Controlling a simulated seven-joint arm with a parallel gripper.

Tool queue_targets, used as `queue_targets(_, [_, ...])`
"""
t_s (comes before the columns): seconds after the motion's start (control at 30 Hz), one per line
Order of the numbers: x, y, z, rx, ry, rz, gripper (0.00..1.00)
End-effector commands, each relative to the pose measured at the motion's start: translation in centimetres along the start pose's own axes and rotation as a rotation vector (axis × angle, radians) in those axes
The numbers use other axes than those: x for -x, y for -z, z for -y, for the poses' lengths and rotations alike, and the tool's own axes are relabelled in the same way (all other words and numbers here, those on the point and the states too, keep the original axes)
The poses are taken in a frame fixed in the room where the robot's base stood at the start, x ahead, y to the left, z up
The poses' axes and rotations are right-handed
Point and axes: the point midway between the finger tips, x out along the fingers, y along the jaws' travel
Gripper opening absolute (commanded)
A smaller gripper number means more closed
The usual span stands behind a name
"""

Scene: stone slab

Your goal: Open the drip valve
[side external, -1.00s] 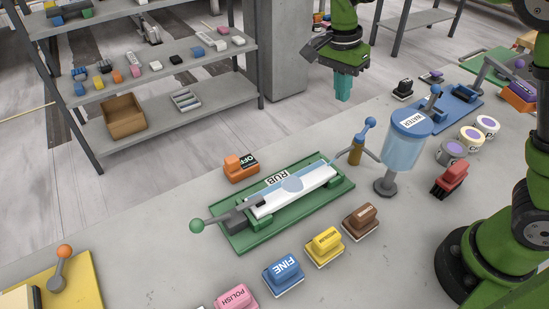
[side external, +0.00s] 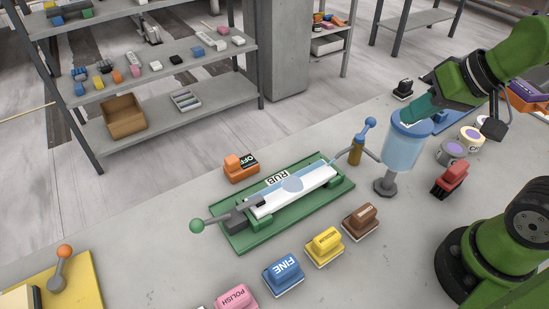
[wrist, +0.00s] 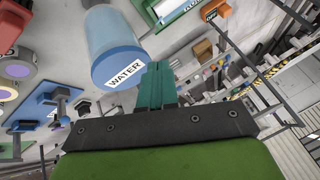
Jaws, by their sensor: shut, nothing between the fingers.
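The drip valve (side external: 356,149) is a brass body with a blue-knobbed lever tilted up to the right, beside the water tank (side external: 402,155). The tank is a pale blue cylinder on a grey stand with a blue top. My gripper (side external: 408,115) has teal fingers shut and empty. In the side view the fingers overlap the tank's top and hide part of it; whether they touch it is unclear. In the wrist view the shut fingers (wrist: 158,70) point just right of the tank (wrist: 103,40) and its WATER label. I cannot make out the valve's lever there.
Brown (side external: 360,222), yellow (side external: 324,247) and blue FINE (side external: 284,276) blocks line the front. A red block (side external: 450,179) stands right of the tank.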

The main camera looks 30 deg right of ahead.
Motion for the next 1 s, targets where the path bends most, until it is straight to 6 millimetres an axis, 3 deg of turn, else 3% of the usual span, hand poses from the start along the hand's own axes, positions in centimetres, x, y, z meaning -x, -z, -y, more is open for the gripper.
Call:
queue_targets(0.17, [-2.3, 3.8, 0.0, -0.06, -0.055, 0.1, 0.0])
queue_targets(0.27, [-3.7, 6.8, -0.3, -0.18, -0.111, 0.165, 0.0])
queue_targets(0.63, [-11.1, 16.7, -3.7, -0.938, -0.531, 0.273, 0.0])
queue_targets(0.77, [-14.0, 19.3, -5.1, -1.285, -0.746, 0.189, 0.0])
queue_targets(0.9, [-16.5, 21.3, -5.5, -1.708, -0.967, -0.017, 0.0])
queue_targets(1.0, [-16.8, 22.2, -4.9, -1.993, -1.057, -0.197, 0.0])
